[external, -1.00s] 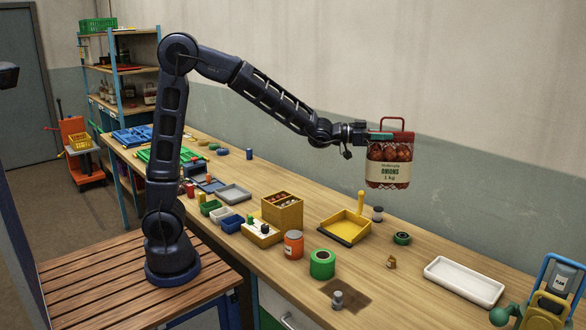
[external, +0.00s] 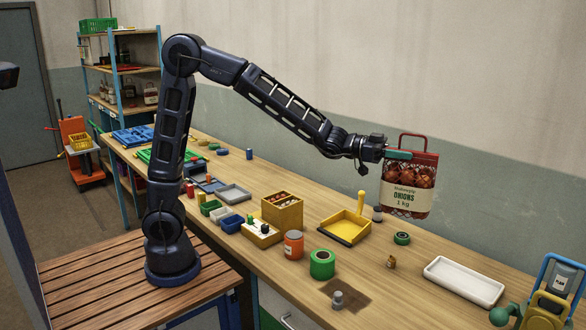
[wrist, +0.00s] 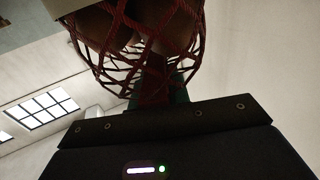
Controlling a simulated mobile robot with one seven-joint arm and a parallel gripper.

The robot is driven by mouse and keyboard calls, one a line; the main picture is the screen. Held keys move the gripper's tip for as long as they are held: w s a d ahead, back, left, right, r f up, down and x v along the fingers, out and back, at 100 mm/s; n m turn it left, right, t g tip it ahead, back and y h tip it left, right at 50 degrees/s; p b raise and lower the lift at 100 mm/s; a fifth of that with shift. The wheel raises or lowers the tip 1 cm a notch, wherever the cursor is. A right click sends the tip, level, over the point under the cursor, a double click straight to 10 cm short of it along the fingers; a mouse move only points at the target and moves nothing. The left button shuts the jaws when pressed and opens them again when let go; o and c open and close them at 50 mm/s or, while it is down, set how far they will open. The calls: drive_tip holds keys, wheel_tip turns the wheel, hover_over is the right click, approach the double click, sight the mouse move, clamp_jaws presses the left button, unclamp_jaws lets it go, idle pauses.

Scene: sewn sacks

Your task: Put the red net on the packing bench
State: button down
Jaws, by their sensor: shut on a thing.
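The red net (external: 408,183) is a mesh bag of onions with a cream label reading "ONIONS 1 kg" and a red handle on top. My gripper (external: 400,155) is shut on the net's upper part, just below the handle, and holds it upright in the air. In the wrist view the red mesh (wrist: 150,40) fills the top, with the onions dark behind it; the fingertips are mostly hidden there. The packing bench (external: 455,245) is the long wooden-topped bench along the wall, and the net hangs above its back right part.
A white tray (external: 463,281) lies at the bench's right. A yellow dustpan (external: 345,228), a green tape roll (external: 322,264), an orange can (external: 293,245) and a small dark-lidded jar (external: 377,213) stand nearby. Bare wood shows around the green ring (external: 402,238).

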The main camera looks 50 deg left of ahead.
wheel_tip(320, 180, down, 25)
idle(1.3)
drive_tip(key=c, duration=1.3)
unclamp_jaws()
drive_tip(key=shift+f, duration=0.1)
